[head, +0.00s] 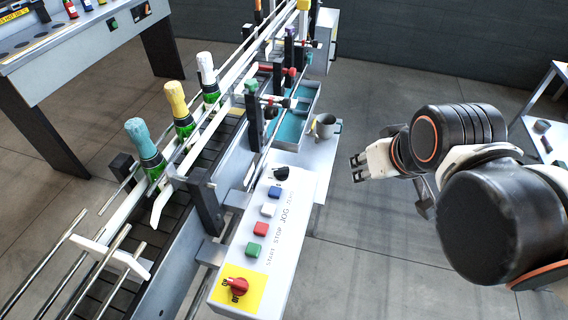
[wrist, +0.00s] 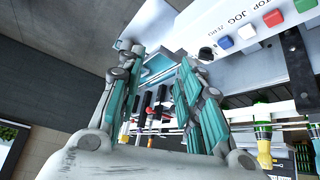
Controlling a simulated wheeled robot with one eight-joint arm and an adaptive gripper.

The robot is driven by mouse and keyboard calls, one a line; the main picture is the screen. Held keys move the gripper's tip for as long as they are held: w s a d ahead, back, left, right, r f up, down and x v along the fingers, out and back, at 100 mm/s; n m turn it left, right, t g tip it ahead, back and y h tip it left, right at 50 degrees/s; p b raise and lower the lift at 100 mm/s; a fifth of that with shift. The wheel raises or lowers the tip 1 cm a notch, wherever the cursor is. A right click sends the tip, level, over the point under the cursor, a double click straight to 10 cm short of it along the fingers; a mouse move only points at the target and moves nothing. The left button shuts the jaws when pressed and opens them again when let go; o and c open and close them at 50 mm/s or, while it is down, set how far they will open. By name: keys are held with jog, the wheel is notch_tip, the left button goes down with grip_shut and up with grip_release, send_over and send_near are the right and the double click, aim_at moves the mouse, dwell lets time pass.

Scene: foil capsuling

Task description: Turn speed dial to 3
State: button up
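The black dial (head: 280,173) sits at the far end of the white control panel (head: 292,215), beyond a row of coloured buttons. Its setting is too small to read. In the wrist view the black dial (wrist: 206,53) is at upper centre right, just past the tip of the right-hand finger. My gripper (head: 356,168) is to the right of the panel in the head view, apart from it. In the wrist view my gripper (wrist: 158,68) shows two teal-padded fingers spread apart, with nothing between them.
Blue, white, red and green buttons (head: 256,249) line the panel, with a red rotary switch (head: 236,287) on yellow at the near end. Bottles (head: 180,110) stand on the conveyor at left. Floor right of the panel is clear.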

jog(key=w, duration=0.1)
jog(key=n+g+p, duration=0.3)
jog(key=n+g, duration=0.4)
jog(key=n, duration=1.2)
send_over(282, 168)
notch_tip(282, 168, down, 8)
notch_tip(282, 168, down, 13)
jog(key=b, duration=0.4)
jog(key=shift+r, duration=0.1)
jog(key=shift+c, duration=0.5)
grip_shut()
